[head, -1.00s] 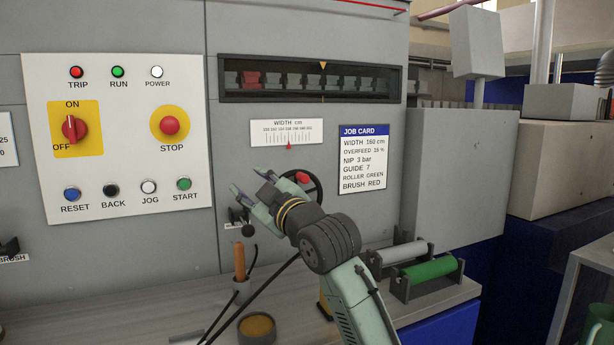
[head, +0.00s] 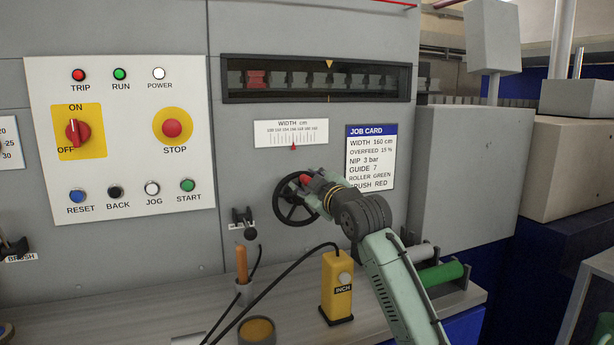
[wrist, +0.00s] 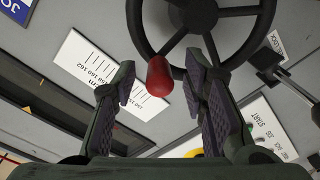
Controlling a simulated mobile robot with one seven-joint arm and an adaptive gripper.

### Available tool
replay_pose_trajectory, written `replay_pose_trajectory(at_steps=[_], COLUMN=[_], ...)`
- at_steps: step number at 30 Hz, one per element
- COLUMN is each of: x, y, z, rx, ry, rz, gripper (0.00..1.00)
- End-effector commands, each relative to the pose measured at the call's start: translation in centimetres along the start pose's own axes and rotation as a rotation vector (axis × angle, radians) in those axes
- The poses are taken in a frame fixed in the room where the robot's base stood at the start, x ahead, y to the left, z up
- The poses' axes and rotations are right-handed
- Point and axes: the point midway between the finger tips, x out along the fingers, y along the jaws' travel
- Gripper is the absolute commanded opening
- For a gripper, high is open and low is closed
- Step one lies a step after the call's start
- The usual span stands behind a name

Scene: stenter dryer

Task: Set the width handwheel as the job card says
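The black width handwheel (head: 294,202) is on the grey machine front below the width scale (head: 291,133). Its red knob (head: 305,179) is at the upper right of the wheel. My gripper (head: 313,186) is at the knob. In the wrist view my gripper (wrist: 160,88) is open, with the red knob (wrist: 159,75) between its two fingers and gaps visible on the sides. The wheel hub (wrist: 197,12) lies beyond. The scale has a red pointer (head: 293,146); its small numbers are hard to read. The job card (head: 369,155) reads WIDTH 160 cm.
A small black lever (head: 243,217) is left of the wheel. A yellow INCH pendant (head: 339,287) with a black cable stands on the bench below. A wooden-handled tool (head: 241,264) and a round pot (head: 257,331) are nearby. A green roller (head: 441,273) lies right, partly behind my arm.

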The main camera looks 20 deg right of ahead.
Motion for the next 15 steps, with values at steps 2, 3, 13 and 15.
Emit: replay_pose_trajectory(at_steps=[2,3,13,15], x=[0.54,0.69,0.86,0.85], y=[0.10,0.08,-0.01,0.00], z=[-0.05,-0.02,0.04,0.03], rx=[0.000,0.000,0.000,0.000], ry=[0.000,0.000,0.000,0.000], rz=[0.001,0.001,0.001,0.001], gripper=[0.40,0.40,0.37,0.32])
